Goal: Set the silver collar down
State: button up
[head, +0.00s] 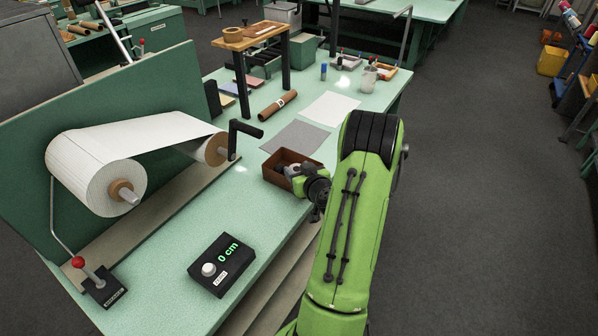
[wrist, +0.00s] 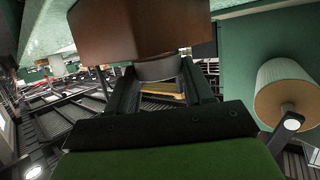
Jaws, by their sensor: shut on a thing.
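The silver collar (wrist: 158,69) shows in the wrist view as a curved grey band between the two fingers of my gripper (wrist: 162,78). My gripper is shut on it. The brown tray (wrist: 140,30) lies just beyond the collar and covers part of the view. In the head view my gripper (head: 287,170) is at the brown tray (head: 272,179) on the green bench, with the wrist reaching in over its right side. The collar is hard to make out there, and I cannot tell whether it touches the tray.
A white roll (head: 95,185) on a spindle with a black crank (head: 243,135) stands left of the tray. A black counter box (head: 222,265) reading "0 cm" sits nearer on the bench (head: 170,270). Grey (head: 297,138) and white sheets (head: 330,107) lie behind the tray.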

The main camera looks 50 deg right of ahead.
jog(key=shift+f, duration=0.15)
jog(key=o, duration=1.1)
jog(key=shift+c, duration=0.2)
